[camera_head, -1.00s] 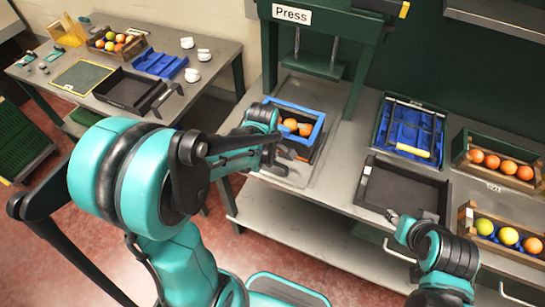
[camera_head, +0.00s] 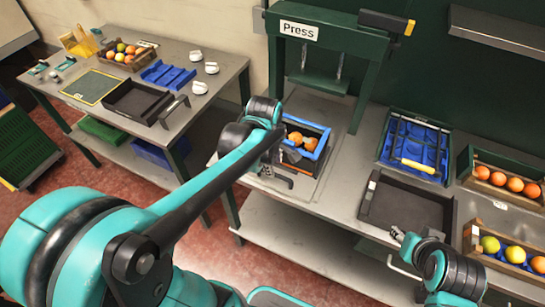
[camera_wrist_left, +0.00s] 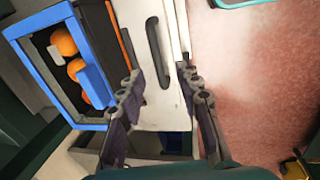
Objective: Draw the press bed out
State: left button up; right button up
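The press bed (camera_head: 262,181) is a pale grey plate under the green press (camera_head: 325,50). A blue-rimmed tray (camera_head: 322,148) with oranges (camera_head: 300,140) sits on it. In the left wrist view the blue rim (camera_wrist_left: 38,82) and the oranges (camera_wrist_left: 66,42) show at left, and a dark bar-like handle (camera_wrist_left: 158,50) lies along the pale surface. My left gripper (camera_head: 276,177) is at the bed's front edge. Its fingers (camera_wrist_left: 158,76) are apart, with the handle seen between and beyond them; contact cannot be told. My right gripper (camera_head: 398,235) is by the black tray, its opening unclear.
A side table (camera_head: 222,72) at left holds trays, fruit and white cups. Red floor is free in front.

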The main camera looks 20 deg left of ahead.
pick_arm(q)
jog(key=shift+s+r, duration=0.25)
jog(key=shift+r, duration=0.85)
jog(key=shift+s+r, duration=0.2)
jog(key=shift+r, duration=0.9)
jog(key=s+d+f+m+t+b, duration=0.3)
jog(key=s+f+m+t+b, duration=0.2)
jog(key=m, duration=1.2)
jog(key=s+f+b, duration=0.1)
jog(key=s, duration=0.2)
jog(key=shift+s+f+m, duration=0.3)
jog(key=shift+s, duration=0.05)
